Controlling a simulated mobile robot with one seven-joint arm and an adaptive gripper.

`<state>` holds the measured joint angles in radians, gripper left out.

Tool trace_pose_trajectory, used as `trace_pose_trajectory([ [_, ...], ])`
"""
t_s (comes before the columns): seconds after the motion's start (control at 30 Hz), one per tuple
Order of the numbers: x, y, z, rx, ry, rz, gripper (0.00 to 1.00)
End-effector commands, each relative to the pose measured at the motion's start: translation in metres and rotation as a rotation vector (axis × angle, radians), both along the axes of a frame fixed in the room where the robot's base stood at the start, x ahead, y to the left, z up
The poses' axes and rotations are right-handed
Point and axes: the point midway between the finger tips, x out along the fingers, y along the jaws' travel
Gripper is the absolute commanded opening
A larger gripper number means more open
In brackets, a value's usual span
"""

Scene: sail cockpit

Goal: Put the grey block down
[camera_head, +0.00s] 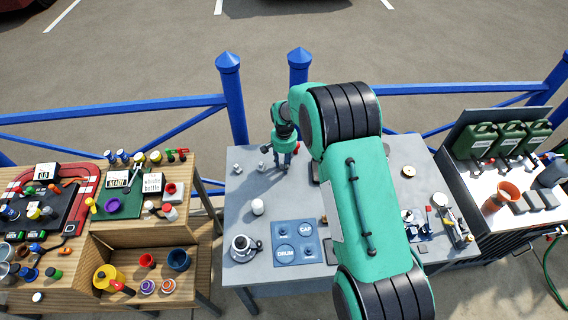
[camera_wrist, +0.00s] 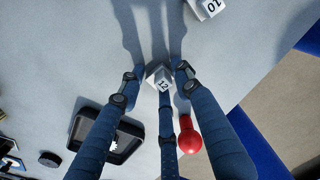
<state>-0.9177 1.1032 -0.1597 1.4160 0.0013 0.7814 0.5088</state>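A small grey block (camera_wrist: 157,77) marked "12" sits between my fingertips in the wrist view. My gripper (camera_wrist: 160,72) has three dark blue fingers closed in around it, one in the middle and one on each side. The fingertips look close to the grey table top (camera_wrist: 70,50), and their shadows run up from them. I cannot tell whether the block touches the table. In the head view my gripper (camera_head: 284,152) points down over the back left part of the table (camera_head: 240,192); the block there is hidden or too small to tell.
A second block (camera_wrist: 208,7) marked "10" lies at the wrist view's top. A red rounded knob (camera_wrist: 189,138) and a black tray (camera_wrist: 108,138) are near the fingers. Blue railing (camera_head: 232,100) stands behind.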

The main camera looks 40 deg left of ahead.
Motion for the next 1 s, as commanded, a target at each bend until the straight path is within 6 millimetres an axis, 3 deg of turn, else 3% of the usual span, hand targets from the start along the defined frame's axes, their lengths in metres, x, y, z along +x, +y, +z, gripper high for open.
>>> trace_pose_trajectory([
  [0.57,0.0,0.0,0.01,0.0,-0.001,0.0,0.42],
  [1.0,0.001,0.001,0.068,0.002,-0.002,0.0,0.42],
])
